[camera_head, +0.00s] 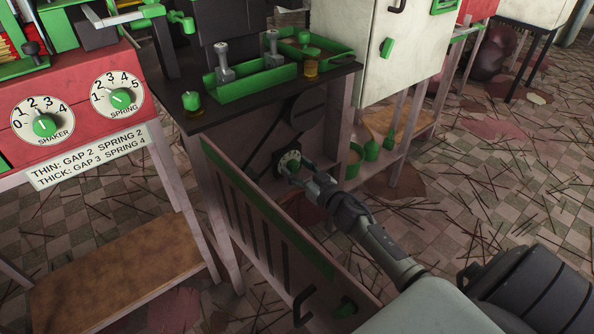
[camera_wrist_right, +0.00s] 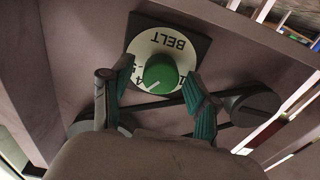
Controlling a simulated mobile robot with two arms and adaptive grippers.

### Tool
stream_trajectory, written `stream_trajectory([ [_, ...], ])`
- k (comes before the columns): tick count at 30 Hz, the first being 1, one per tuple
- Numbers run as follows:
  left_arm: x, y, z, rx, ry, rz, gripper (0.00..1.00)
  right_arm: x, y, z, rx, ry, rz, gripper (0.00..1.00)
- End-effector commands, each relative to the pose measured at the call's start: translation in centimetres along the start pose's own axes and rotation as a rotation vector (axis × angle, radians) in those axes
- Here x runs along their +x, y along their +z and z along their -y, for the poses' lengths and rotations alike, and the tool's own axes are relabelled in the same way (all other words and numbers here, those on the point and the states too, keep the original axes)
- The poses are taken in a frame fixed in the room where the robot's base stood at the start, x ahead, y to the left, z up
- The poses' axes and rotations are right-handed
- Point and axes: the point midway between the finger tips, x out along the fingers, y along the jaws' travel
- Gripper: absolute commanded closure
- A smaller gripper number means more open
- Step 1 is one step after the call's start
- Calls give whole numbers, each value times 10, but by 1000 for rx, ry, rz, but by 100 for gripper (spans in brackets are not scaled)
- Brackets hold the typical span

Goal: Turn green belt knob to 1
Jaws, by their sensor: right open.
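The green belt knob (camera_wrist_right: 160,73) sits on a round white dial marked BELT (camera_wrist_right: 162,42), on a dark square plate, upside down in the right wrist view. A pale mark on the knob points to the lower left, near the 4; the lower dial numbers are partly hidden. In the head view the dial (camera_head: 289,157) is on the inner panel under the dark bench. My right gripper (camera_head: 299,177) is open at the dial, its green-padded fingers (camera_wrist_right: 158,80) on either side of the knob. I cannot tell whether they touch it. My left gripper is not in view.
Below and behind the knob, a dark belt runs to a pulley (camera_wrist_right: 252,106). A slatted panel with a green top edge (camera_head: 262,205) stands left of my right arm. The red machine with SHAKER (camera_head: 44,125) and SPRING (camera_head: 121,98) knobs is further left. Sticks litter the tiled floor.

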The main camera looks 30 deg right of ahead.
Motion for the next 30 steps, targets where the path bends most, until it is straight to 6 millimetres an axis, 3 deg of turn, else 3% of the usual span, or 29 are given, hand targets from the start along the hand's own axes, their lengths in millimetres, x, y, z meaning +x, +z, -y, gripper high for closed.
stream_trajectory([
  [8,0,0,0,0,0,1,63,2,0,0,-1,0,0,40],
  [19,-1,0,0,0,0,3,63,2,0,0,0,0,0,98],
  [30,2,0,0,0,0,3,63,2,-1,0,-57,1,0,100],
])
